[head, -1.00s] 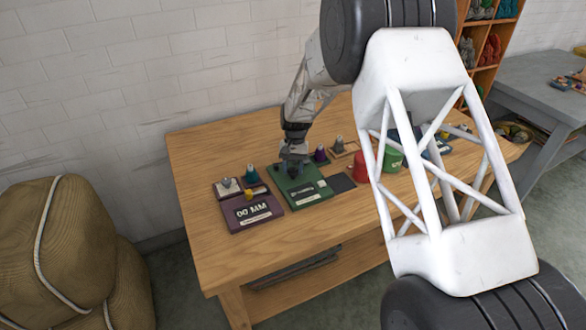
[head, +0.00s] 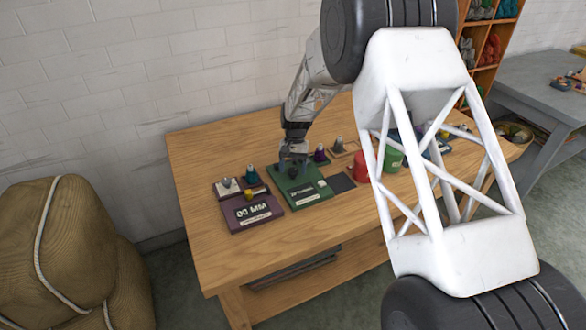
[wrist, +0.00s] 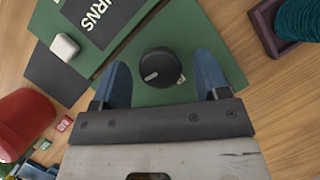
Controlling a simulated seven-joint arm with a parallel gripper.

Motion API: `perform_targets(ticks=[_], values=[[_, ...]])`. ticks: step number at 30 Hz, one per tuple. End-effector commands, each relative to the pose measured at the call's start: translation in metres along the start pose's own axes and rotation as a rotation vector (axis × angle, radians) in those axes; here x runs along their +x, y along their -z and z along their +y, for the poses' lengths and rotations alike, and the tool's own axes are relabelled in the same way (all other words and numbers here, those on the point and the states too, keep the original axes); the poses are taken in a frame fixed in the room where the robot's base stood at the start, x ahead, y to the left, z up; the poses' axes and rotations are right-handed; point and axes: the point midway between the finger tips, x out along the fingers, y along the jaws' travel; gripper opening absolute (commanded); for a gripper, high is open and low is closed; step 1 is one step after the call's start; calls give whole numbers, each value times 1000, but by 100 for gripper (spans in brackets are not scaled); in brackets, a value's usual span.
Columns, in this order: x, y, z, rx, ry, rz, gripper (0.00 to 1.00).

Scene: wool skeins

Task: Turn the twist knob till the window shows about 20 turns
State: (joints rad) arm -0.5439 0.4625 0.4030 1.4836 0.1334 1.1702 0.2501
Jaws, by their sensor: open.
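The green panel (head: 287,202) lies on the wooden table. Its dark window (head: 303,191) shows a number followed by "TURNS"; the digits are too small to read surely. In the wrist view only "RNS" of the window (wrist: 98,14) shows. The black round knob (wrist: 160,66) with a pale pointer mark sits on the panel (wrist: 205,55). My gripper (wrist: 161,62) is open, its two blue fingers on either side of the knob with a visible gap at each side. In the head view my gripper (head: 293,160) is just above the knob (head: 294,173).
A white square button (wrist: 65,46) sits on the panel near the window. A purple panel reading "00 MM" (head: 254,212) lies to the left. Yarn cones, including a teal one (head: 251,174), stand close by. A red cup (head: 361,166) stands right. The table's front is clear.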

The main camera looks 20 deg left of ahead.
Motion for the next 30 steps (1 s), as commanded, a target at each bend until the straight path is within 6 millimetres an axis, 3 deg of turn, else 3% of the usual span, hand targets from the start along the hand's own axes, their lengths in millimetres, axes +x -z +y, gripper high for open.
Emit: perform_targets(ticks=[18,30], values=[[-65,0,0,0,0,1,68],[-75,0,0,0,0,1,68]])
